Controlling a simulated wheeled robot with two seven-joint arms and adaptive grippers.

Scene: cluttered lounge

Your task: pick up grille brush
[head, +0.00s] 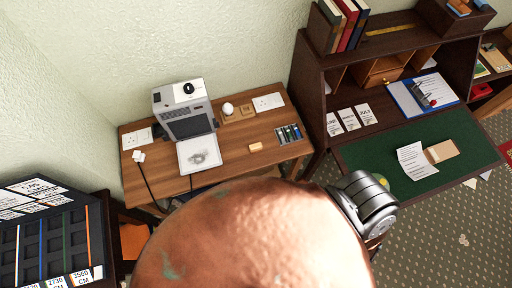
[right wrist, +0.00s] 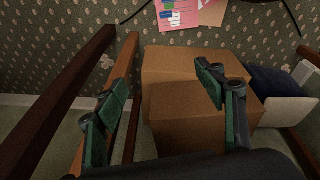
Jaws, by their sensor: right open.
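I cannot pick out a grille brush for certain. A small tan block (head: 255,146), possibly the brush, lies on the front part of the wooden desk (head: 240,160), right of a grey machine (head: 185,110) with a white tray. My right gripper (right wrist: 160,88) is open and empty in the right wrist view, its green-padded fingers wide apart in front of cardboard boxes. In the head view its fingers are not visible. My left gripper is not in view. A large copper-brown rounded surface (head: 255,235) hides the lower middle of the head view.
A dark hutch desk (head: 310,95) with a green writing surface (head: 465,140) stands at the right, holding books, papers and a clipboard (head: 422,95). A dark slotted rack (head: 50,240) is at lower left. Cardboard boxes (right wrist: 190,70) and wooden bars (right wrist: 75,80) are near my right gripper.

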